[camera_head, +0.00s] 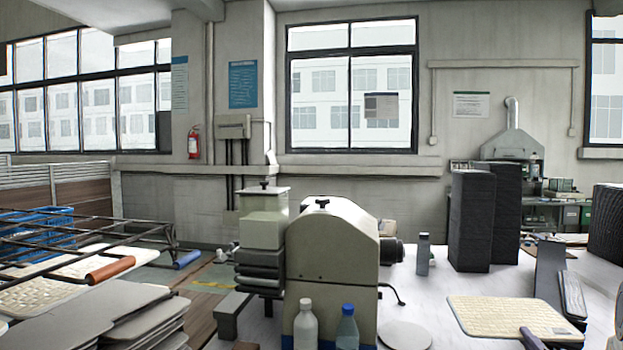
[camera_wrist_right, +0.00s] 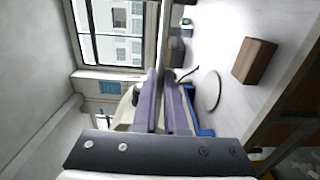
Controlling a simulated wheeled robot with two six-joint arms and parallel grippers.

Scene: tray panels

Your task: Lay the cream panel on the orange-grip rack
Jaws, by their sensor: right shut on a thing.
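The cream panel (camera_head: 508,317), flat with a woven-looking surface, is at the lower right of the head view, over the white table. My right gripper (camera_head: 571,295) is at its right end, shut on it. In the right wrist view the fingers (camera_wrist_right: 162,100) close on a thin panel seen edge-on (camera_wrist_right: 163,35). The orange-grip rack is at the left, with dark rods and an orange grip (camera_head: 110,268). Cream woven panels (camera_head: 40,296) lie among its rods. My left gripper is not in view.
A blue grip (camera_head: 187,259) is right of the orange one. Grey panels (camera_head: 90,305) are stacked in front. A round grey disc (camera_head: 405,335) lies on the table.

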